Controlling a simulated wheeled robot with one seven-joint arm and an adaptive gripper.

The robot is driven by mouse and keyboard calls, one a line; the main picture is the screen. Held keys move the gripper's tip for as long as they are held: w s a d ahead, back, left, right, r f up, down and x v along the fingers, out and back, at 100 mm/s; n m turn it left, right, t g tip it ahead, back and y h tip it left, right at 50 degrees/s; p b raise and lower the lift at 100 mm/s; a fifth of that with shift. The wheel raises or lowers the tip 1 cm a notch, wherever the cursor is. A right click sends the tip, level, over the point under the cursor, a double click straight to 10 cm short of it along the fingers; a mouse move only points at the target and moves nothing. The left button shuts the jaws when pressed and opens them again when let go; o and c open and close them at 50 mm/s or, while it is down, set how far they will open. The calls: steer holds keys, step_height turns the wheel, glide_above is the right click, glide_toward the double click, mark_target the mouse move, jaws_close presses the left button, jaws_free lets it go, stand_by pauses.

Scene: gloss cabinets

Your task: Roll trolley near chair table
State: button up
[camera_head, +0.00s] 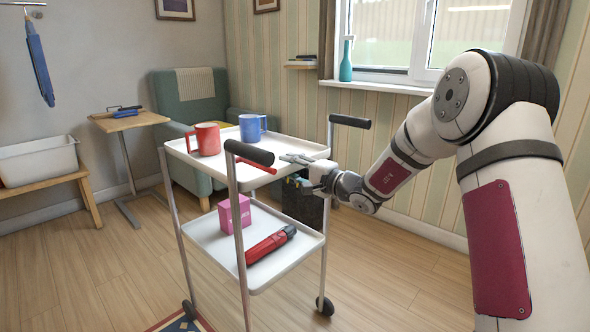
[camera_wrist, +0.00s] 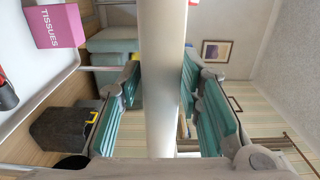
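The trolley (camera_head: 205,236) is white with two shelves, metal posts, dark handle grips and wheels, standing mid-room. My gripper (camera_head: 290,171) is at its right side, by the right post just below the top shelf. In the wrist view a grey post (camera_wrist: 163,80) runs between the spread teal finger pads of my gripper (camera_wrist: 162,95). The fingers look apart, one each side of the post; contact is unclear. The green armchair (camera_head: 185,100) stands behind the trolley against the wall. A small wooden side table (camera_head: 130,121) is left of the chair.
The trolley carries a red mug (camera_head: 207,139), a blue mug (camera_head: 250,128), a pink tissue box (camera_head: 234,213) and a red flashlight-like item (camera_head: 268,245). A bench (camera_head: 40,185) with a white bin (camera_head: 38,160) stands left. A dark box (camera_wrist: 62,132) is behind the trolley. Open floor lies left.

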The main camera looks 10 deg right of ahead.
jaws_close()
steer(key=shift+f, duration=0.35)
